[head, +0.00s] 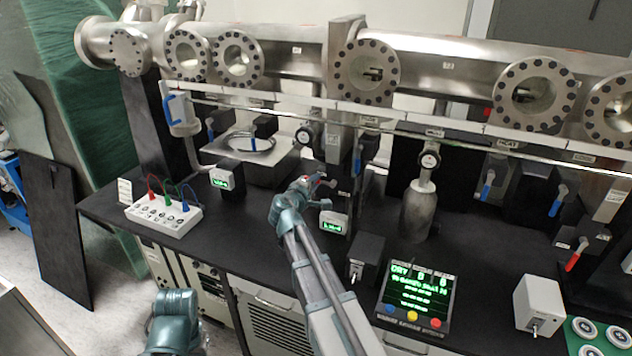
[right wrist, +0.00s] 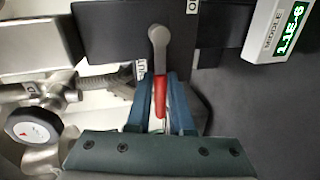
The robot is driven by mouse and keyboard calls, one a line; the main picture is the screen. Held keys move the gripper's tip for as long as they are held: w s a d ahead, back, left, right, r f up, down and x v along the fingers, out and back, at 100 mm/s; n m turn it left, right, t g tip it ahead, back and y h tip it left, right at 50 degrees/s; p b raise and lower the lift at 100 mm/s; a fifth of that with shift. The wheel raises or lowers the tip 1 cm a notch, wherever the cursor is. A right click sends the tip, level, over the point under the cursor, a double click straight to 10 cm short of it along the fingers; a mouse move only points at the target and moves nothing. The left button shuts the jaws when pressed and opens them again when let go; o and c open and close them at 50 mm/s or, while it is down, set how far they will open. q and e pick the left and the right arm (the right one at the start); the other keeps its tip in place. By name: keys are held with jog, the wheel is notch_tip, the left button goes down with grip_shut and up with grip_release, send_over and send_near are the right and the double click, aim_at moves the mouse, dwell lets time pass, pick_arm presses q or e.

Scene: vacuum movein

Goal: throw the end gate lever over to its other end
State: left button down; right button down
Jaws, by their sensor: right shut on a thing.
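A short lever with a grey pivot (right wrist: 158,36) and a red grip (right wrist: 160,97) stands between the jaws of my right gripper (right wrist: 158,108) in the right wrist view. The jaws are closed around the red grip from both sides. In the head view my right gripper (head: 312,184) is at this lever, above the back of the black bench, and the arm and jaws hide most of it. The lever's name cannot be read here. Part of my left arm (head: 174,318) shows at the lower left, with no jaws visible.
A gauge box (head: 334,222) marked MIDDLE also shows in the right wrist view (right wrist: 283,30), beside the lever. A round dial (right wrist: 33,131) is at left there. A control panel (head: 416,292), a grey switch box (head: 540,304) and a white jack box (head: 163,212) stand on the bench (head: 265,255).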

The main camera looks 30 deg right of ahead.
jog(key=shift+w+r, duration=0.2)
jog(key=shift+r, duration=0.05)
jog(key=c, duration=1.2)
grip_release()
jog(key=o, duration=0.4)
jog(key=shift+s+r, duration=0.1)
jog(key=shift+s, duration=0.05)
jog(key=shift+c, duration=0.2)
jog(key=p+v, duration=0.2)
jog(key=v, duration=1.1)
jog(key=shift+s+a+p, duration=0.25)
jog(key=shift+a+p, duration=0.05)
jog(key=s+a+f+m+g+y, duration=0.3)
jog(key=s+a+f+g+y, duration=0.25)
jog(key=s+a+f, duration=0.65)
jog(key=s+a+f+g+y, duration=0.5)
jog(key=s+a, duration=0.5)
jog(key=a, duration=0.1)
jog(key=shift+s+a+f, duration=0.25)
jog(key=shift+a+f, duration=0.1)
jog(key=shift+f, duration=0.05)
